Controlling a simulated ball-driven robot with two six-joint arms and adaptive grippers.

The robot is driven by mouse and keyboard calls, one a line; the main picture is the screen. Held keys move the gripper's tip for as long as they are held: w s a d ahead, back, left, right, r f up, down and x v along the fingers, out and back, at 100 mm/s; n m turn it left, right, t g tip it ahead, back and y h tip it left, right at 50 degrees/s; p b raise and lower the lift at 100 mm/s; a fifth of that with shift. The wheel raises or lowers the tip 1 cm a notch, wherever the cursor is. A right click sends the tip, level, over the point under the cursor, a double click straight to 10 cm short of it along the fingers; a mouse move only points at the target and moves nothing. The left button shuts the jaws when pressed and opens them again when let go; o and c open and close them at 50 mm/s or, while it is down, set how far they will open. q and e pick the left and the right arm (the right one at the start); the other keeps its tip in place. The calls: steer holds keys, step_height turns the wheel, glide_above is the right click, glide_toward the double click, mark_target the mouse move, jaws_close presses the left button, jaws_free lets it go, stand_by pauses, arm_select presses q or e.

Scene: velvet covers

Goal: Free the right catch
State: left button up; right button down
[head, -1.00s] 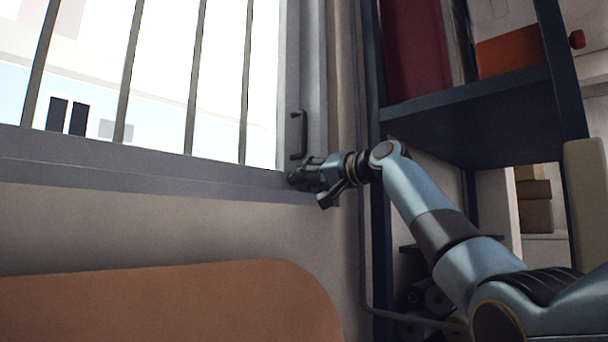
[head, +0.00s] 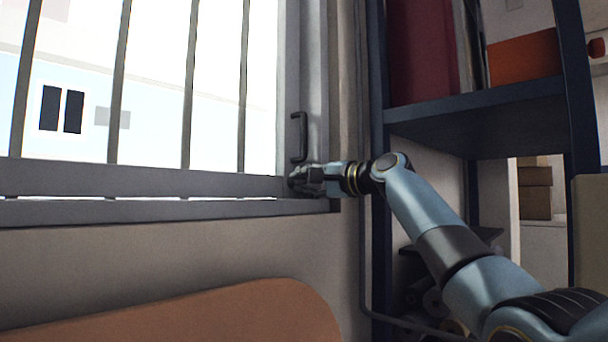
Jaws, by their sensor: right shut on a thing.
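The window sash (head: 140,180) has a grey bottom rail, and a thin bright gap shows between this rail and the sill (head: 140,212). My right gripper (head: 300,180) is at the sash's lower right corner, just below a dark upright handle (head: 299,137). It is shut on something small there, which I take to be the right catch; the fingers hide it. My left gripper is not in view.
A dark blue shelf unit (head: 480,105) stands close on the right, beside my right arm, with a red-brown panel and an orange box (head: 523,53). A rounded brown surface (head: 190,322) lies at the lower left. Vertical bars cross the window.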

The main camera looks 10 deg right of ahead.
stand_by(0.4)
steer(key=c, duration=1.4)
jaws_free()
steer(key=shift+f, duration=0.1)
steer(key=shift+o, duration=0.2)
